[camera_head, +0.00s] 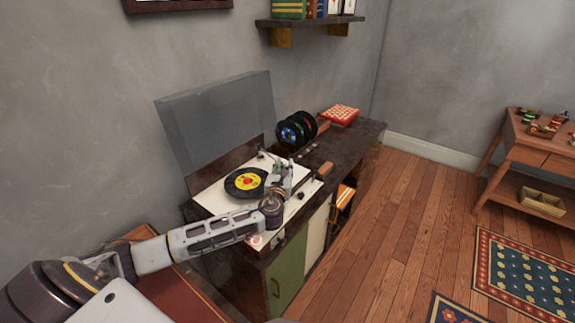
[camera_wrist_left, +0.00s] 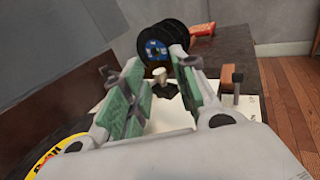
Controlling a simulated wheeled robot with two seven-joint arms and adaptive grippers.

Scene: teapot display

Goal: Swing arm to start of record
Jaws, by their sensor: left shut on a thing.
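A black record with a yellow label (camera_head: 245,182) lies flat on the cream deck of the record player (camera_head: 213,199). Its edge and label also show at the lower left of the left wrist view (camera_wrist_left: 48,160). My left gripper (camera_head: 284,179) is low over the deck, just right of the record. A small pale knob on a dark base (camera_wrist_left: 160,76) shows beyond the fingers. My right gripper is not in view.
The player's raised clear lid (camera_head: 218,118) stands behind the deck. Several upright records (camera_head: 296,130) and a red checkered box (camera_head: 340,114) stand farther along the dark cabinet top (camera_head: 350,143). A brown block (camera_head: 325,168) sits at the deck's right edge.

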